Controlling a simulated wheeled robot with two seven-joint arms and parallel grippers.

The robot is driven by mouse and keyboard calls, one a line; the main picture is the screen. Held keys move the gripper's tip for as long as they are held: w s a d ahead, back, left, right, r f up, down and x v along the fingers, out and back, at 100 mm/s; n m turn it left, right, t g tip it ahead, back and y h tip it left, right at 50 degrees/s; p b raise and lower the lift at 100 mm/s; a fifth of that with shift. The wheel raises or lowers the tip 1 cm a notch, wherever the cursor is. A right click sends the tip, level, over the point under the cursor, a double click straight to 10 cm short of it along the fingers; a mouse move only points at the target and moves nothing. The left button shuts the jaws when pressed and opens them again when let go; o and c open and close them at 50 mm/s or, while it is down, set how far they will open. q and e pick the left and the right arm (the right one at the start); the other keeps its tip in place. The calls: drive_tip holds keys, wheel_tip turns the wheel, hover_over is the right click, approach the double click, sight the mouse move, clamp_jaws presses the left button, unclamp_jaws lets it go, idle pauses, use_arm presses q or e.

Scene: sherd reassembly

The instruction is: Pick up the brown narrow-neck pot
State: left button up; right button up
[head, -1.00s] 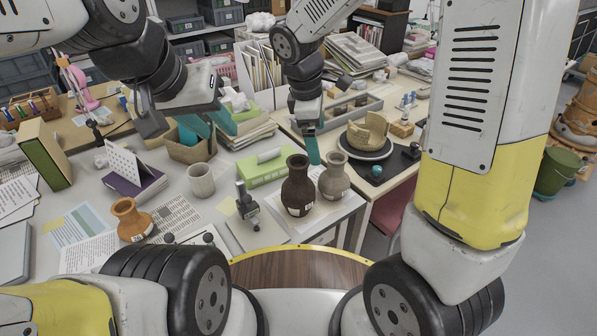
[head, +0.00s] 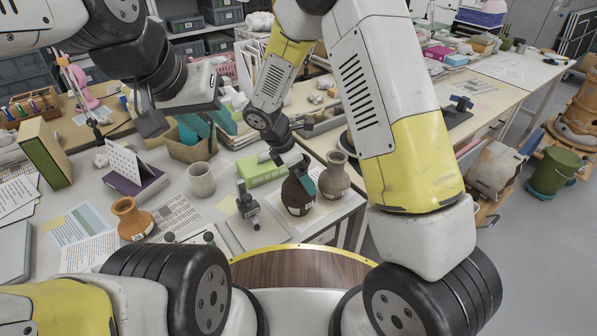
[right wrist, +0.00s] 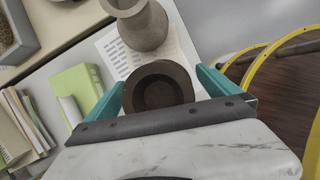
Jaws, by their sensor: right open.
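The brown narrow-neck pot (head: 292,198) is dark, carries a white label and stands upright on the paper at the table's right side. Its round mouth (right wrist: 158,90) shows from above in the right wrist view. My right gripper (right wrist: 160,82) is open, with one teal finger on each side of the mouth and gaps between. In the head view, this gripper (head: 300,178) covers the pot's neck. Whether a finger touches the pot cannot be told. My left gripper (head: 206,130) is open and empty above the cardboard box at the back left.
A grey-taupe pot (head: 333,180) stands close behind the brown pot, to its right; it also shows in the right wrist view (right wrist: 143,26). A microscope (head: 247,203) stands to the left. An orange pot (head: 132,219) and a cup (head: 201,179) are farther left.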

drive_tip(key=shift+d+f, duration=0.15)
drive_tip(key=shift+f, duration=0.2)
drive_tip(key=c, duration=2)
drive_tip(key=shift+w+r, duration=0.1)
drive_tip(key=shift+c, duration=0.4)
drive_tip(key=shift+r, duration=0.15)
